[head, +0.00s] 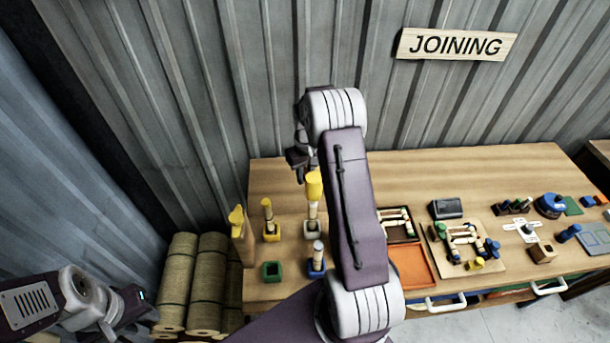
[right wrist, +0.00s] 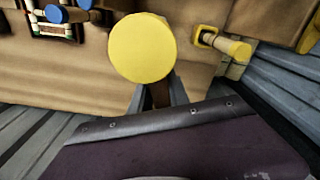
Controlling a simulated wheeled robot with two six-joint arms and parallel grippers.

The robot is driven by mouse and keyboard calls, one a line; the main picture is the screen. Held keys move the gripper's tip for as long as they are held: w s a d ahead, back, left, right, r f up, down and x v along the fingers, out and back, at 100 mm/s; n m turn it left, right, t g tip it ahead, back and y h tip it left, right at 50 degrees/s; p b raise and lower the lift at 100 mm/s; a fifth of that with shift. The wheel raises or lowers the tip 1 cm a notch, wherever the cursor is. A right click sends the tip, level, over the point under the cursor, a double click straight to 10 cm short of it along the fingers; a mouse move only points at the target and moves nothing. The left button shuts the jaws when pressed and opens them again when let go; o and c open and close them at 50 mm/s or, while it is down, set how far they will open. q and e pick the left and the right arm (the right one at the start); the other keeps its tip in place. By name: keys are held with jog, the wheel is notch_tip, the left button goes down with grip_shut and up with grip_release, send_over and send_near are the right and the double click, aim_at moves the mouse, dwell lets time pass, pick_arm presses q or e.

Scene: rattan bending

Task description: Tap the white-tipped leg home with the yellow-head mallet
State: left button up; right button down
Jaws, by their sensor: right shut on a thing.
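My right gripper (head: 298,160) is shut on the mallet, whose round yellow head (right wrist: 142,47) fills the upper middle of the right wrist view. The dark fingers (right wrist: 160,92) close around its handle. In the head view the yellow head (head: 314,185) is just above a pale leg (head: 312,211) standing in a white socket (head: 312,230). This looks like the white-tipped leg; its top is partly hidden by the mallet, and I cannot tell whether they touch. My left gripper (head: 136,303) is low at the left, away from the table; its jaw opening is unclear.
A yellow socket with a leg (head: 270,220), a blue socket with a leg (head: 317,255) and an empty green socket (head: 272,271) stand close by. A yellow-topped wooden piece (head: 237,222) is at the table's left edge. Trays and parts lie right; rattan rolls (head: 178,280) stand left.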

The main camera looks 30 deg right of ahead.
jog(key=shift+r+p, duration=0.1)
jog(key=shift+p, duration=0.4)
dwell(0.5)
notch_tip(320, 180, up, 5)
jog(key=p, duration=0.3)
jog(key=shift+p, duration=0.35)
jog(key=shift+r, duration=0.1)
jog(key=shift+s, duration=0.1)
